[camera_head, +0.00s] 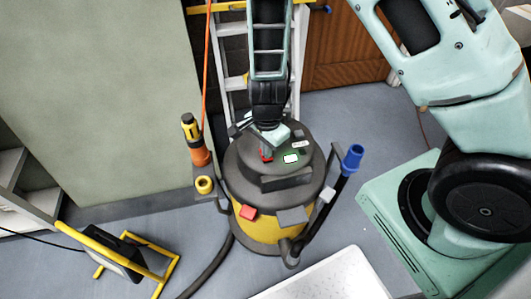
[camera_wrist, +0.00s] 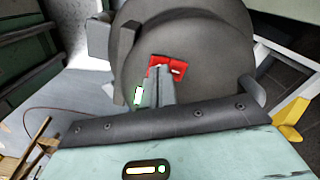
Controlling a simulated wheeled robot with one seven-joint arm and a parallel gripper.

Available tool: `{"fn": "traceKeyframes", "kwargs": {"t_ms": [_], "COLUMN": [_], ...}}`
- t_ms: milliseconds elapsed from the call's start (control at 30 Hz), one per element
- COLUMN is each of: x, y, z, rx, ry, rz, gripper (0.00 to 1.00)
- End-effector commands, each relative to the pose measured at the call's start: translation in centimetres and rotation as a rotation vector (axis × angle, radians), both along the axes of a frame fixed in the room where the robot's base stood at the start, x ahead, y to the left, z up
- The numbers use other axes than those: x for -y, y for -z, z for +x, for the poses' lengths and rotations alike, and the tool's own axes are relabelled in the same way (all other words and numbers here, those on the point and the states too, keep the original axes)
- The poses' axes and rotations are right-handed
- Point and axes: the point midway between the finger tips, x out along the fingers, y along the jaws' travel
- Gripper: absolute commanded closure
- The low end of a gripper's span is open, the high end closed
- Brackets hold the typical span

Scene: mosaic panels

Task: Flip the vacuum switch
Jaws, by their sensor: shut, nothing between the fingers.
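The vacuum (camera_head: 262,190) stands on the floor, with a dark grey round lid and a yellow body. A red switch (camera_head: 266,156) sits on its lid; in the wrist view the red switch (camera_wrist: 179,69) shows just beyond my fingertips. My gripper (camera_head: 268,150) is over the lid, pointing down, shut with nothing held. In the wrist view my gripper (camera_wrist: 160,76) has its fingertips at the left part of the switch and partly covers it. I cannot tell whether they touch it.
A ladder (camera_head: 231,84) stands behind the vacuum. A blue-ended hose wand (camera_head: 351,160) rises at its right, and an orange and yellow tool (camera_head: 196,145) at its left. A yellow-framed work lamp (camera_head: 120,255) is at lower left. A white panel (camera_head: 325,280) is in front.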

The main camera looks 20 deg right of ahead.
Motion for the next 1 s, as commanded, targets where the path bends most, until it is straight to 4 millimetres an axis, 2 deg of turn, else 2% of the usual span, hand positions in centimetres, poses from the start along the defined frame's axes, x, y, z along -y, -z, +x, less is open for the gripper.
{"fn": "traceKeyframes", "kwargs": {"t_ms": [500,1000], "x": [0.0,0.0], "y": [0.4,-3.1], "z": [0.0,0.0], "rx": [0.000,0.000], "ry": [0.000,0.000], "rz": [0.000,0.000], "gripper": [1.00,1.00]}}
